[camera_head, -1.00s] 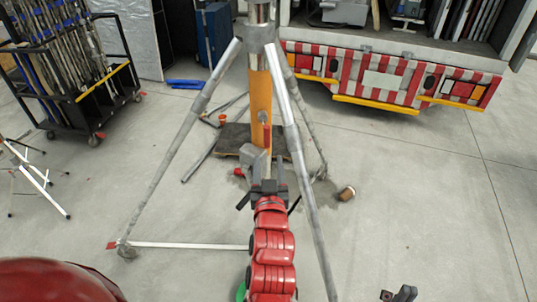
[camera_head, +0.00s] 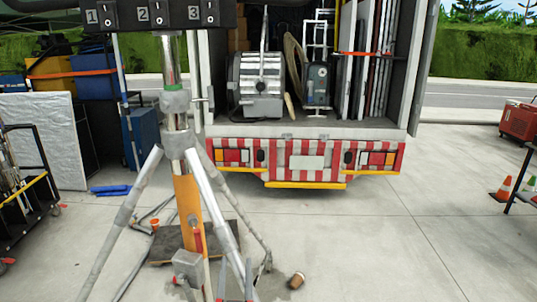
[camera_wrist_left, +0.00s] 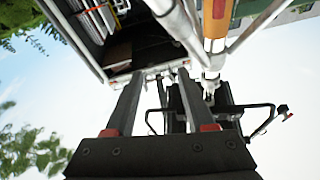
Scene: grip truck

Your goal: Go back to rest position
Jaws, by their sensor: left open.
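My left gripper (camera_head: 236,282) shows only by its fingertips at the bottom edge of the head view, in front of the foot of the tripod stand (camera_head: 174,110). In the left wrist view, my left gripper (camera_wrist_left: 160,88) has its two fingers apart with nothing between them. My right gripper is in neither view now.
The truck's open back (camera_head: 300,160) stands behind, loaded with equipment. A brown cup (camera_head: 295,281) lies on the floor right of the stand. A black cart (camera_head: 25,205) is at left. Traffic cones (camera_head: 503,188) stand at right. The floor at centre right is clear.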

